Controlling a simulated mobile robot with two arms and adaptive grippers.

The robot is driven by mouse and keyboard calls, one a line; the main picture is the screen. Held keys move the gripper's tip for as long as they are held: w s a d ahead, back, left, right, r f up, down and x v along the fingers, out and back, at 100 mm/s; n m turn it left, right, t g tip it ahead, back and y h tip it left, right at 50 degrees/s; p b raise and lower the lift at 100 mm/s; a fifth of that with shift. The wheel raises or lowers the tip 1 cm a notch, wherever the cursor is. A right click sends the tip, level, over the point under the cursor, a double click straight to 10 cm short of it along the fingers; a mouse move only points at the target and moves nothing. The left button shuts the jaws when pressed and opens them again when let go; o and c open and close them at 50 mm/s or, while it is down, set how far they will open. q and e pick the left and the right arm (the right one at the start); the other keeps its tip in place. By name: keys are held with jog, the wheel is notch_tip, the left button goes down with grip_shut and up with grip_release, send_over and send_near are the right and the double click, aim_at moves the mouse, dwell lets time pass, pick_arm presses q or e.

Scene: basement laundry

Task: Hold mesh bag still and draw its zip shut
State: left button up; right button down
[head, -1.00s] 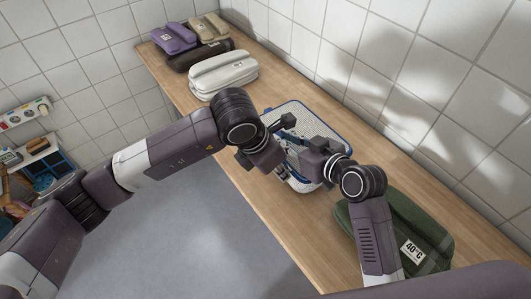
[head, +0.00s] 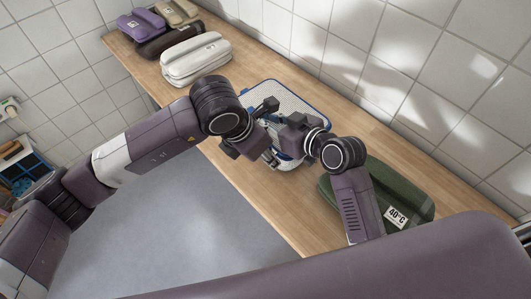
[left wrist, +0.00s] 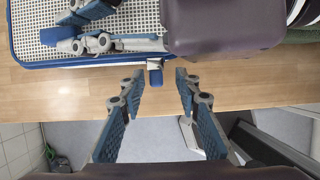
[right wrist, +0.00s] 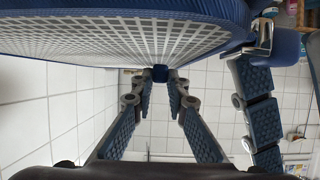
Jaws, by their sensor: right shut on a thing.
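The white mesh bag (head: 300,97) with a blue rim lies on the wooden counter, partly hidden by my arms; its mesh shows in the left wrist view (left wrist: 135,22). My right gripper (right wrist: 161,82) is shut on a small blue tab (right wrist: 160,73) at the bag's edge. A silver zip slider with a blue pull (left wrist: 155,75) sits at the bag's front edge. My left gripper (left wrist: 159,72) is open, its fingertips on either side of the pull and apart from it. The slider (right wrist: 264,35) also shows in the right wrist view, beside a left finger.
A green bag labelled 40°C (head: 408,188) lies on the counter close to my right arm. A cream bag (head: 195,60), a purple bag (head: 138,26) and others lie at the far end. The tiled wall (head: 455,95) runs along the counter's back.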

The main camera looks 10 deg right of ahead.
pick_arm(q)
jog(key=v, duration=1.2)
pick_arm(e)
jog(key=c, duration=1.8)
grip_release()
